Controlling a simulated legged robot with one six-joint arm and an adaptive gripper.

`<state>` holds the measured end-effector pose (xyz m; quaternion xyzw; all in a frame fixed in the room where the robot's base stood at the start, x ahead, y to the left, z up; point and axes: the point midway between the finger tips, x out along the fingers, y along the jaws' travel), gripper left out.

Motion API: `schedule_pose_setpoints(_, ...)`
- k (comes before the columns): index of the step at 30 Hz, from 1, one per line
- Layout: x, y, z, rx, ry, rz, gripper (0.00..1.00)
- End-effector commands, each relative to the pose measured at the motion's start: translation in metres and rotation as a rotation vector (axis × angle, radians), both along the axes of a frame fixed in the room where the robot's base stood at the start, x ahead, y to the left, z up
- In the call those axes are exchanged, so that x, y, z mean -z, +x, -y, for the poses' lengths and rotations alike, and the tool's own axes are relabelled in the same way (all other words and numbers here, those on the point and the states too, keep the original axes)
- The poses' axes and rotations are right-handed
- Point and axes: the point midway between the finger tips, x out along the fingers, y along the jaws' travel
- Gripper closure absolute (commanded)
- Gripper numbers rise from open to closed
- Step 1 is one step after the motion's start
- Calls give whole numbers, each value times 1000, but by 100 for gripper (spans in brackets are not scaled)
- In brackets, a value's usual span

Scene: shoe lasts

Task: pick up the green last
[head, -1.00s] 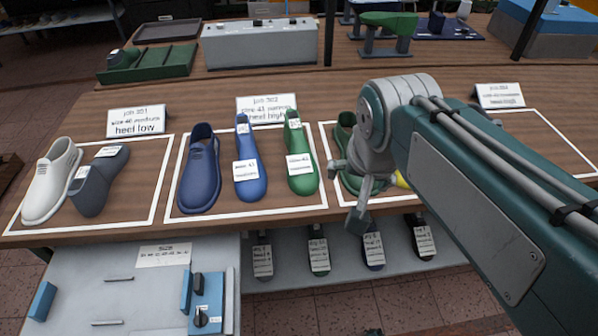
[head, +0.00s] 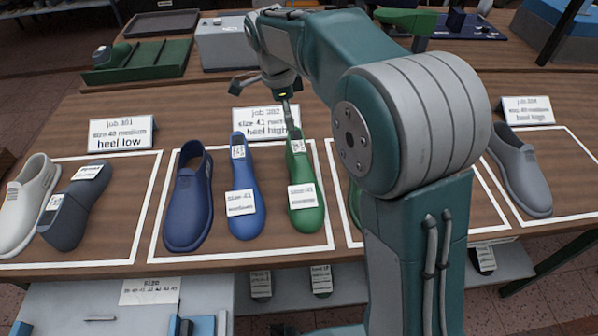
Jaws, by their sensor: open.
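The green last (head: 304,196) lies in the middle white-outlined square with a white label on its front part and another near its raised heel end. It is right of a blue last (head: 240,200) and a dark blue shoe (head: 187,205). My gripper (head: 265,100) is open and empty, with its fingers spread above the far end of the green last, in front of the job 302 sign (head: 262,122). One fingertip overlaps the last's far end in the picture; I cannot tell whether they touch.
My arm hides most of the square to the right, where a green edge (head: 354,203) shows. A grey shoe (head: 522,170) is at far right. A white shoe (head: 28,200) and dark grey last (head: 70,212) are at left. Trays and a grey box (head: 220,45) stand behind.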

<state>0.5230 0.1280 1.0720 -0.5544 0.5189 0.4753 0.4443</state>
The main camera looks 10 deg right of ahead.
Motion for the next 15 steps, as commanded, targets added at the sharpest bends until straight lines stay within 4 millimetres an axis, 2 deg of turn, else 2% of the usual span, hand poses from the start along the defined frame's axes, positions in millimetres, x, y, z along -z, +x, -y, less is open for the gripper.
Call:
schedule_pose_setpoints(6,35,-1,8,0,0,-3,0)
schedule_pose_setpoints(11,47,-1,8,-1,-1,-2,0)
schedule_pose_setpoints(15,67,-2,12,0,-1,-5,0)
